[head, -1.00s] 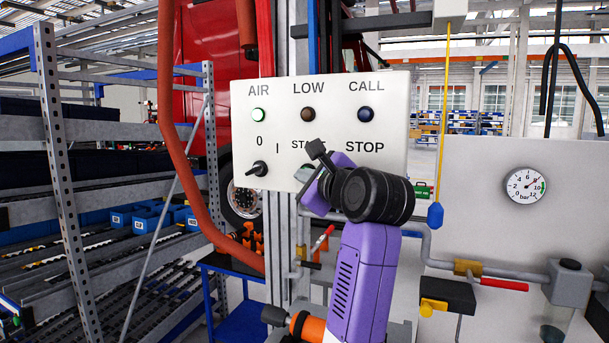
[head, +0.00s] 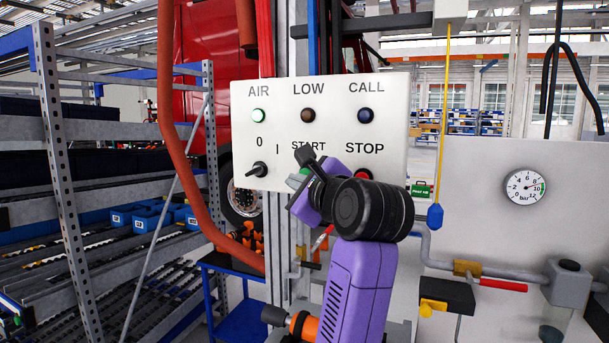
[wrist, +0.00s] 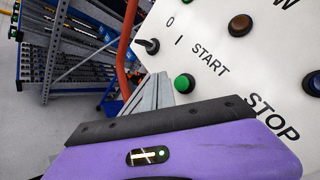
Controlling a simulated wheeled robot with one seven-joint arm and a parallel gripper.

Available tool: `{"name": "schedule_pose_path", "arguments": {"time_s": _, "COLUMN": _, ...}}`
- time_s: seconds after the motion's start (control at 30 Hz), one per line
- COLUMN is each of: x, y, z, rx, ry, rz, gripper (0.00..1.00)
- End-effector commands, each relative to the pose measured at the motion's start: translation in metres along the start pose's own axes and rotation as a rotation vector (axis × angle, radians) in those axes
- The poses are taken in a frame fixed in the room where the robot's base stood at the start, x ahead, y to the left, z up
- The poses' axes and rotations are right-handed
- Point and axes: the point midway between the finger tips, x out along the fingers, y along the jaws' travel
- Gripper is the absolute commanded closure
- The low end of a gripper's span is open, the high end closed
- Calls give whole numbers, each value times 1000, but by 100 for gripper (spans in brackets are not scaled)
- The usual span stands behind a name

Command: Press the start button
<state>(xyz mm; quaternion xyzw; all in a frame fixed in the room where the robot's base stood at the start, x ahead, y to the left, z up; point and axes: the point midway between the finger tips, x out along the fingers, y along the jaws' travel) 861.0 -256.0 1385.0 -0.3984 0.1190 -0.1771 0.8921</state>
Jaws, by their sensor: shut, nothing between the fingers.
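The white control panel (head: 330,95) faces me. The green start button (wrist: 184,84) shows in the wrist view beside the word START. In the head view my gripper covers most or all of it, below the START label. My gripper (head: 297,182) is shut and empty in front of the panel's lower edge. In the wrist view its grey fingers (wrist: 155,92) lie just left of the green button and close to it. I cannot tell whether they touch it. The red stop button (head: 363,174) is partly hidden behind my wrist.
A black selector switch (head: 260,168) sits left of the START label. AIR (head: 258,115), LOW (head: 308,115) and CALL (head: 365,115) lamps line the panel above. An orange hose (head: 172,130) hangs to the left. A pressure gauge (head: 525,186) is at the right.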

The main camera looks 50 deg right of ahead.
Motion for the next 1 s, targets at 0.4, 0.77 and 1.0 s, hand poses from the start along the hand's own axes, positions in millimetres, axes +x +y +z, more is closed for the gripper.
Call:
{"name": "schedule_pose_path", "arguments": {"time_s": 0.4, "x": -16, "y": 12, "z": 12, "rx": 0, "ry": 1, "rz": 0, "gripper": 100}}
{"name": "schedule_pose_path", "arguments": {"time_s": 0.77, "x": -16, "y": 12, "z": 12, "rx": 0, "ry": 1, "rz": 0, "gripper": 100}}
{"name": "schedule_pose_path", "arguments": {"time_s": 1.0, "x": -16, "y": 12, "z": 12, "rx": 0, "ry": 1, "rz": 0, "gripper": 100}}
